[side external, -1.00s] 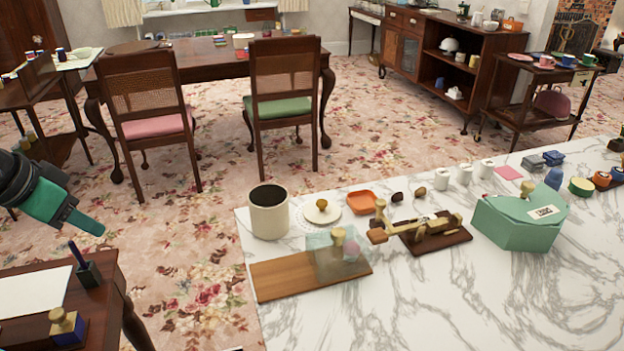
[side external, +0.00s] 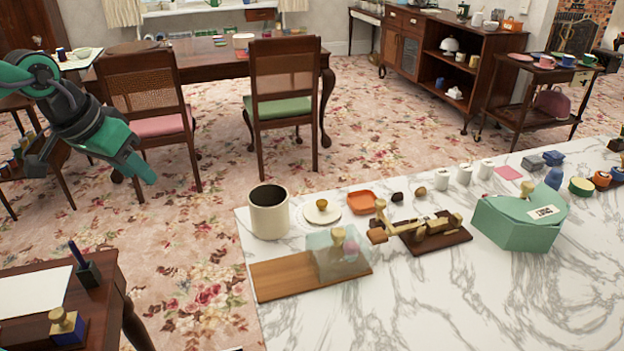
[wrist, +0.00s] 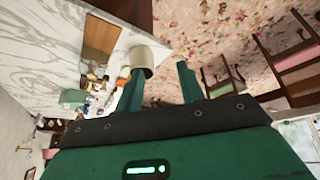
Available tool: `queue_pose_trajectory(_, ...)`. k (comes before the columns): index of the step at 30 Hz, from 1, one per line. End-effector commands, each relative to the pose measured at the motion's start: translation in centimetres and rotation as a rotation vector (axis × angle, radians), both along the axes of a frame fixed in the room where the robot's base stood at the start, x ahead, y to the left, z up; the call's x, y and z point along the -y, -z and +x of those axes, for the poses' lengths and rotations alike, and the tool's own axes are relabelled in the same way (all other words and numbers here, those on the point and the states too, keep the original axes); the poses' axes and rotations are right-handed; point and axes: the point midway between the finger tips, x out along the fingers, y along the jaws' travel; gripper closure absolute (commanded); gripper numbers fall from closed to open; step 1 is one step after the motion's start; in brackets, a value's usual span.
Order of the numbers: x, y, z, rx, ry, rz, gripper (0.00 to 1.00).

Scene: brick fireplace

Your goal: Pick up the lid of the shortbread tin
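An open cream canister (side external: 269,222), which looks like the tin, stands upright near the left back corner of the marble table. A round cream lid with a brown knob (side external: 322,211) lies flat just right of it, apart from it. No shortbread label is readable on either. The canister also shows in the wrist view (wrist: 153,57), past my fingers; I cannot make out the lid there. My gripper (side external: 140,174) is in the air left of the table, above the carpet, well away from the lid. In the wrist view my gripper (wrist: 160,85) is open and empty.
A wooden board (side external: 280,279) with a clear cover lies in front of the canister. An orange dish (side external: 362,203), a brown wooden stand (side external: 435,235) and a green box (side external: 512,225) are to the right. The marble front (side external: 430,310) is clear.

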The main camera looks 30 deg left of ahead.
Motion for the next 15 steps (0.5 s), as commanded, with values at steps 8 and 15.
queue_pose_trajectory(8, 2.3, -0.3, 6.6, -0.03, -0.013, -0.024, 0.62)
queue_pose_trajectory(15, 4.6, 0.5, 12.1, -0.053, -0.026, -0.044, 0.62)
